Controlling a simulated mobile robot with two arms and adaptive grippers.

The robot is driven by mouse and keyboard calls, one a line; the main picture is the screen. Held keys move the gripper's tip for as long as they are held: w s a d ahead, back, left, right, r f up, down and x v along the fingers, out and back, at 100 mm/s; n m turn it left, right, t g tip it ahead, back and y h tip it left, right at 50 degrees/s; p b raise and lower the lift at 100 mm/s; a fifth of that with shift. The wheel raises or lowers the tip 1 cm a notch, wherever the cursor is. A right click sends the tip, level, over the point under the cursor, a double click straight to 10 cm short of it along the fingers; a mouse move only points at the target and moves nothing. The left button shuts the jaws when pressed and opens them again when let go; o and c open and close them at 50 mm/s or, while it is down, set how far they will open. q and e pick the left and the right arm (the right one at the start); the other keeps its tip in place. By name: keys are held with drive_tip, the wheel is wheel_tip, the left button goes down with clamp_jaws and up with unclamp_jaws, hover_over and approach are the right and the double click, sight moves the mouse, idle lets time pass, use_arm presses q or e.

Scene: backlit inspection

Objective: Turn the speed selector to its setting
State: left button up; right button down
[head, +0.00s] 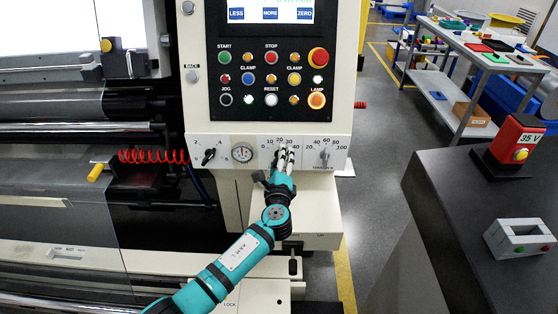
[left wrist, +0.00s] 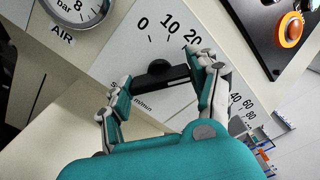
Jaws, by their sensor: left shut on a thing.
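The speed selector (left wrist: 160,74) is a black bar knob on a white dial plate marked 0, 10, 20 and on, with "m/min" partly hidden below. My left gripper (head: 285,157) reaches up to this dial on the lower strip of the control panel (head: 200,150) and covers the knob in the head view. In the left wrist view the fingers of my left gripper (left wrist: 152,84) stand on both sides of the knob, shut on it. The right finger hides the dial marks past 20. I cannot tell exactly which mark the knob points at. My right gripper is not in view.
Lit push buttons (head: 271,78) sit above. A dark bench (head: 440,200) stands at the right.

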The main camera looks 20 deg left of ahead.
use_arm(q)
drive_tip(key=shift+f, duration=0.25)
drive_tip(key=o, duration=1.2)
drive_tip(key=shift+r, duration=0.2)
drive_tip(key=v, duration=1.2)
drive_tip(key=shift+s, duration=0.1)
